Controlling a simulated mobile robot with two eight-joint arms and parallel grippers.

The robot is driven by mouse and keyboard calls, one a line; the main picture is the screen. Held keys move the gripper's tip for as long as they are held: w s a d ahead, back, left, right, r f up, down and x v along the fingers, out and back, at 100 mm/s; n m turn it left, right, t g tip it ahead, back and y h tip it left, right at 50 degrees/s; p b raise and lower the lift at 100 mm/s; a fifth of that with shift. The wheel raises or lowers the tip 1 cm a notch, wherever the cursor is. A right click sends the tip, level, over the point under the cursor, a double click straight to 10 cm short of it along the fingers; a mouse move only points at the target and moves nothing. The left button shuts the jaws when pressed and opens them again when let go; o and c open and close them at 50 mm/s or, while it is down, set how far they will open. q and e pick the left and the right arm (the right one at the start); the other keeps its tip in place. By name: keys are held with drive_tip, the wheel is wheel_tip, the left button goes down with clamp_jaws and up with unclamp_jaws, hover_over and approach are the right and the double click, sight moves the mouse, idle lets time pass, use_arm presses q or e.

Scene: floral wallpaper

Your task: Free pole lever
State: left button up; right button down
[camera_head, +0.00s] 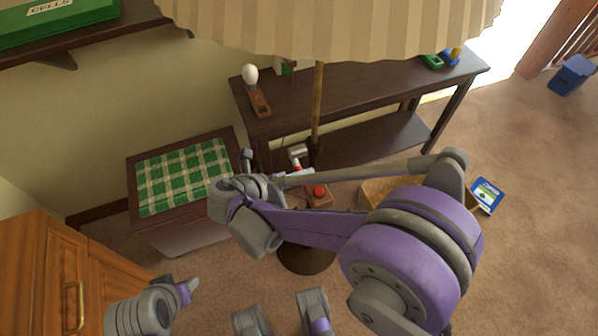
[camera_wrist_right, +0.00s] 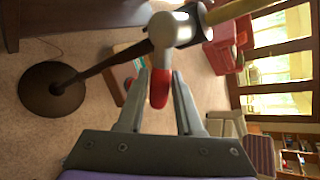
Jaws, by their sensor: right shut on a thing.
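The floor lamp's pole (camera_head: 318,100) stands upright on a dark round base (camera_head: 306,260). A lever with a red tip is mounted on the pole; its pale metal head (camera_head: 297,151) shows in the head view. In the right wrist view the red tip (camera_wrist_right: 160,88) sits between the fingers of my right gripper (camera_wrist_right: 160,95), which is shut on it. In the head view my arm partly hides this gripper. My left gripper (camera_head: 190,287) is at the lower left, away from the lamp; its fingers do not show clearly.
The pleated lampshade (camera_head: 340,30) hangs above. A dark long table (camera_head: 370,90) stands behind. A chest with a green checked top (camera_head: 185,175) is at left. A box with a red button (camera_head: 318,195) and a woven basket (camera_head: 375,195) are near the pole.

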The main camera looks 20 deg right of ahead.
drive_tip(key=shift+d+r, duration=0.15)
drive_tip(key=shift+r, duration=0.15)
idle(0.4)
drive_tip(key=c, duration=0.9)
unclamp_jaws()
drive_tip(key=o, duration=0.3)
drive_tip(key=shift+s, duration=0.15)
drive_tip(key=p+v, duration=0.1)
drive_tip(key=v, duration=1)
drive_tip(key=shift+w+p, duration=0.25)
drive_tip(key=shift+p, duration=0.1)
